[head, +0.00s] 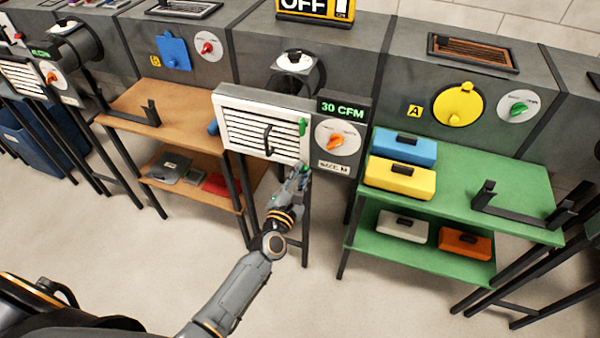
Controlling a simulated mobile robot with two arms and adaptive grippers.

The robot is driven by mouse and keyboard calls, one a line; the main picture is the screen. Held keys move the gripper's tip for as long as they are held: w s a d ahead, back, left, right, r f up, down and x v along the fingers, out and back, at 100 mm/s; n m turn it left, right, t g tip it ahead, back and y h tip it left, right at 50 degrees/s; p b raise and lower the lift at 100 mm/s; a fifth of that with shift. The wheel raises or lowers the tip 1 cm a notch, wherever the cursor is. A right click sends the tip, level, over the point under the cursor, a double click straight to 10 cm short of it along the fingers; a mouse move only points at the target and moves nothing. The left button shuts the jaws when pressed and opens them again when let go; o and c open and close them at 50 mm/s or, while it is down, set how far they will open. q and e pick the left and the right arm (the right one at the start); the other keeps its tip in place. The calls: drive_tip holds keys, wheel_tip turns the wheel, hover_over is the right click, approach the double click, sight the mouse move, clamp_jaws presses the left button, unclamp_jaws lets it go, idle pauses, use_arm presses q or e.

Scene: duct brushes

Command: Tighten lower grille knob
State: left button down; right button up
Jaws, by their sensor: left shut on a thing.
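The white slatted grille (240,128) is mounted on the front of the middle grey box, with a dark handle (267,140) at its centre. A green knob (303,127) shows at its upper right edge. My left gripper (302,176) is at the grille's lower right corner, shut on what seems to be the lower grille knob. The fingers mostly hide that knob, so its angle cannot be told. My right gripper is not in view.
A display (343,108) reads 30 CFM above an orange dial (342,141). A green shelf (460,190) with several coloured cases stands right, a brown shelf (150,105) left. Thin dark legs stand beside my gripper. The floor in front is clear.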

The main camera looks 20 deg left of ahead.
use_arm(q)
drive_tip(key=m, duration=0.3)
drive_tip(key=shift+m+p, duration=0.3)
drive_tip(key=shift+m, duration=0.1)
drive_tip(key=m, duration=0.3)
drive_tip(key=shift+f+m+p, duration=0.1)
drive_tip(key=shift+m+p, duration=0.2)
drive_tip(key=shift+p, duration=0.1)
drive_tip(key=shift+a+f+m+p, duration=0.15)
drive_tip(key=shift+m+p, duration=0.8)
drive_tip(key=shift+m, duration=3.85)
drive_tip(key=shift+d+f+m+p, duration=0.15)
drive_tip(key=shift+m+p, duration=0.8)
drive_tip(key=shift+m, duration=3.85)
drive_tip(key=shift+a, duration=0.15)
drive_tip(key=c, duration=1.4)
unclamp_jaws()
